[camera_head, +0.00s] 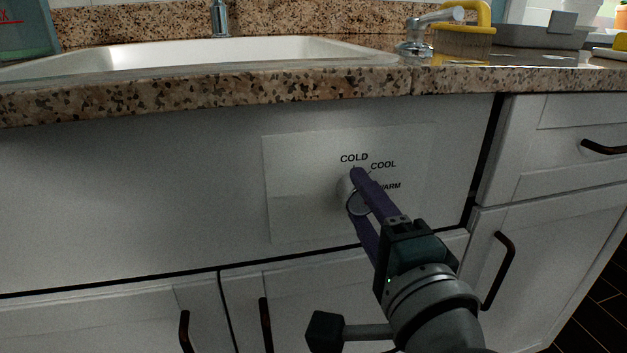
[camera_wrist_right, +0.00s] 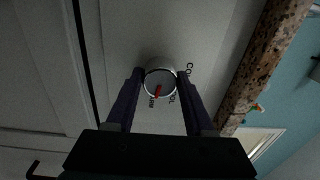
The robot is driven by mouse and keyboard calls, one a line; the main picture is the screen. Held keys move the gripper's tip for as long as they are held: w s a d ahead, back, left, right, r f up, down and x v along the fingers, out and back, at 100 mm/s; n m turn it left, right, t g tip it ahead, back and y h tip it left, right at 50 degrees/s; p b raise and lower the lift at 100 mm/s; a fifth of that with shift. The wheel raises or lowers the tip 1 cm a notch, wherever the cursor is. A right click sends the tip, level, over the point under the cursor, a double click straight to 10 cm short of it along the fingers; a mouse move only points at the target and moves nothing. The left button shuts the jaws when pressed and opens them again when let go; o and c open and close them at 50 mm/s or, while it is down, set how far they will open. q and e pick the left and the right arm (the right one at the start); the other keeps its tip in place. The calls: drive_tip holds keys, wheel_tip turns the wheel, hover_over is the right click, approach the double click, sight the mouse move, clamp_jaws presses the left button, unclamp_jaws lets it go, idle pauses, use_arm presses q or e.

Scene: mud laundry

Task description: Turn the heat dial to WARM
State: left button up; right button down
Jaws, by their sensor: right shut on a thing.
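The heat dial (camera_head: 346,194) is a round white knob on a pale panel below the counter. It also shows in the right wrist view (camera_wrist_right: 160,77), with a red mark on its face. The labels COLD, COOL and WARM are printed beside it, with WARM partly hidden by a finger in the head view. In the wrist view the red mark points roughly toward the WARM label (camera_wrist_right: 152,102). My right gripper (camera_head: 356,193) is shut on the dial, with one purple finger on either side. My left gripper is not in view.
A speckled stone counter edge (camera_head: 230,101) overhangs the panel, with a white sink (camera_head: 220,55) above it. A yellow-handled brush (camera_head: 462,42) and grey tray (camera_head: 540,37) stand at the back right. Cabinet doors with dark handles (camera_head: 498,270) lie below and right.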

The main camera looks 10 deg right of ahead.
idle(0.4)
drive_tip(key=shift+c, duration=1.4)
unclamp_jaws()
drive_tip(key=s+p, duration=0.1)
drive_tip(key=s, duration=0.9)
drive_tip(key=shift+f+p, duration=0.15)
drive_tip(key=shift+p, duration=0.15)
drive_tip(key=shift+d, duration=0.1)
